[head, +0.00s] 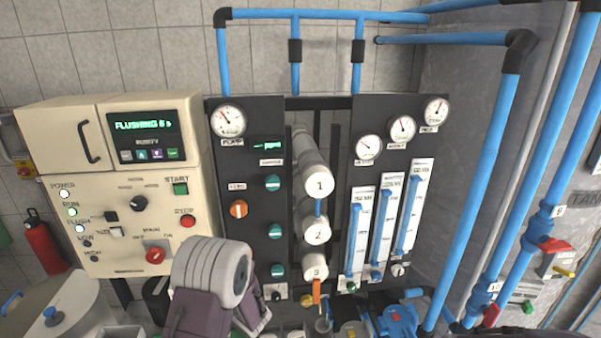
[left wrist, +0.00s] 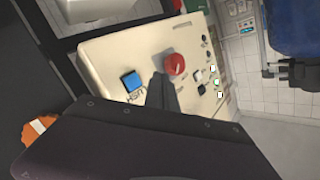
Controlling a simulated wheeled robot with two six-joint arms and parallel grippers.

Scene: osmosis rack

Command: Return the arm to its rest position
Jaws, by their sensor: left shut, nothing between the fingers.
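My left arm (head: 210,278) rises from the bottom of the head view, in front of the lower right part of the cream control box (head: 135,215). Its gripper cannot be made out there. In the left wrist view my left gripper (left wrist: 160,82) shows as dark fingers close together, with nothing between them. The fingers overlap the cream box (left wrist: 110,55) in that picture, between a blue square (left wrist: 131,80) and a round red knob (left wrist: 174,64). I cannot tell their distance from the panel. My right gripper is in neither view.
The box's display (head: 143,126) reads "FLUSHING", and several lamps are lit. A black panel (head: 265,120) with gauges, valves, white numbered cylinders (head: 318,180) and flow meters (head: 380,225) stands right of it. Blue pipes (head: 480,180) run on the right. A fire extinguisher (head: 42,240) is at left.

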